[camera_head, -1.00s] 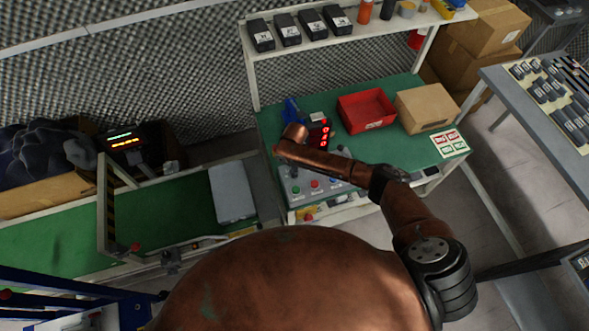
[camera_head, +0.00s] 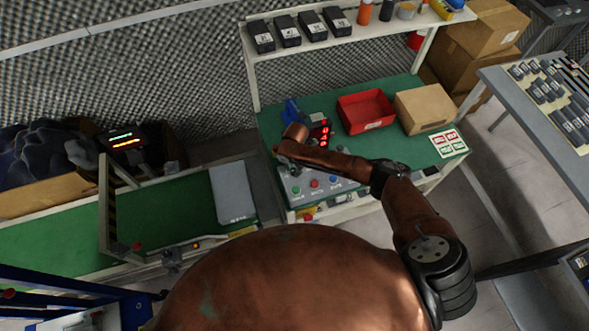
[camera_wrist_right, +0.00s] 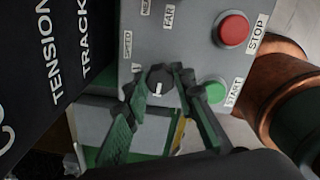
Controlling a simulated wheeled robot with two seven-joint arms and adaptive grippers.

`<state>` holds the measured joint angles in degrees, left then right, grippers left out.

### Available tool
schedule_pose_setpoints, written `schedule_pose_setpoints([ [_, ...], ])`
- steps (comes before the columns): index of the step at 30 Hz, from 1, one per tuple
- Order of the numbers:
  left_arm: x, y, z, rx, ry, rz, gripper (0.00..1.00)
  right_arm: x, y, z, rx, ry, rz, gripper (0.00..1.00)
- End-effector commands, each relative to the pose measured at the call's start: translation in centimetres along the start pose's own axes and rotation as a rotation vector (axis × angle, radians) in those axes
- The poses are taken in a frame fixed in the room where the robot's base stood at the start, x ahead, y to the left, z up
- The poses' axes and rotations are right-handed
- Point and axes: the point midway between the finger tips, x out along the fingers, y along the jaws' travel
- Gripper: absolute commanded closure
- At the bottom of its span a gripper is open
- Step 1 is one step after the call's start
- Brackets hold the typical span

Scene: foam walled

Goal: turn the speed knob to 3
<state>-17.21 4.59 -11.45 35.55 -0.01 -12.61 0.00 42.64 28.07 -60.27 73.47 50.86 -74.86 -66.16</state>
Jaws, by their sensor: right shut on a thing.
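The speed knob (camera_wrist_right: 159,80) is a small round black knob with a white pointer mark, beside the SPEED label on the grey control panel (camera_wrist_right: 190,50). The mark points toward the bottom of the right wrist view. My right gripper (camera_wrist_right: 161,84) is shut on the knob, one dark finger on each side. No number scale is readable around the knob. In the head view my right arm (camera_head: 330,160) reaches over the panel (camera_head: 322,190) and hides the knob. My left gripper does not show.
Close to the knob are a red STOP button (camera_wrist_right: 233,29) and a green START button (camera_wrist_right: 214,90). A red display (camera_head: 320,133), red bin (camera_head: 366,111) and cardboard box (camera_head: 425,107) stand on the green bench. A conveyor (camera_head: 150,215) with a grey item lies left.

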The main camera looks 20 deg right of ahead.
Motion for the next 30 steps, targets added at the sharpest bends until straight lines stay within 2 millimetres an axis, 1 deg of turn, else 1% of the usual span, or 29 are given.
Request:
schedule_pose_setpoints([
  [9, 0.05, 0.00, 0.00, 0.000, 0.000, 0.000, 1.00, -0.01, 0.02, -0.06, -0.080, 0.003, 0.000, 1.00],
  [21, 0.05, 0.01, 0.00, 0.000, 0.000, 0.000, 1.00, -0.01, 0.01, -0.04, -0.087, 0.003, 0.000, 1.00],
  [22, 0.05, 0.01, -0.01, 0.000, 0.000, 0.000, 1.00, 0.00, 0.01, -0.04, -0.087, 0.003, 0.000, 0.76],
  [30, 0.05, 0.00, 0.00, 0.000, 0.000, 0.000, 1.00, 0.00, 0.00, -0.03, -0.085, 0.003, 0.000, 0.58],
])
